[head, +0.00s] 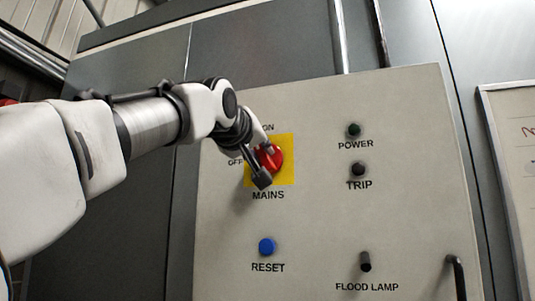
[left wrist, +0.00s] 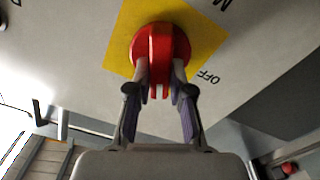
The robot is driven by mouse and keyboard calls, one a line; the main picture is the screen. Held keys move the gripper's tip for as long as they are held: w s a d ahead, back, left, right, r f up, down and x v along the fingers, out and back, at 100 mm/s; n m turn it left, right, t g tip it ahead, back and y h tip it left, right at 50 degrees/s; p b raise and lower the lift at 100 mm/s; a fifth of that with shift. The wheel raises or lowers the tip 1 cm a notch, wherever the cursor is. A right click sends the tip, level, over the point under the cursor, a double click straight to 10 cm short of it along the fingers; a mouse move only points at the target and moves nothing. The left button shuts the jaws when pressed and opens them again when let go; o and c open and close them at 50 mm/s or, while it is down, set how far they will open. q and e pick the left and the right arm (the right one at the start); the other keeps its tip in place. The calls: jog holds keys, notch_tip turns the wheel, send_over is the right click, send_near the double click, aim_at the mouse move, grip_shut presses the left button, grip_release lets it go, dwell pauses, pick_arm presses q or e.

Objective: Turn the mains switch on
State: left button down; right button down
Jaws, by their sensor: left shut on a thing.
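The mains switch is a round red knob (head: 275,157) with a raised grip bar, on a yellow square plate (head: 286,178). ON is marked above it and OFF at its left in the head view. My left gripper (head: 266,164) is at the knob, partly covering it. In the left wrist view, its two fingers (left wrist: 160,88) are closed on either side of the bar of the red knob (left wrist: 152,45). A pale mark shows on the bar's end between the fingers. My right gripper is not in view.
The pale panel (head: 310,215) also carries a dark green POWER lamp (head: 354,130), a dark TRIP lamp (head: 358,169), a blue RESET button (head: 266,247) and a black FLOOD LAMP switch (head: 366,262). A black handle (head: 458,278) stands out at lower right. A framed board (head: 515,150) hangs at right.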

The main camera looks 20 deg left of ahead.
pick_arm(q)
jog(key=m, duration=0.5)
jog(key=shift+d+m, duration=0.2)
jog(key=shift+m, duration=0.1)
jog(key=c, duration=1.2)
grip_release()
jog(key=shift+o, duration=0.8)
jog(key=shift+w, duration=0.15)
jog(key=shift+w+f, duration=0.1)
jog(key=shift+w, duration=0.1)
jog(key=shift+s, duration=0.2)
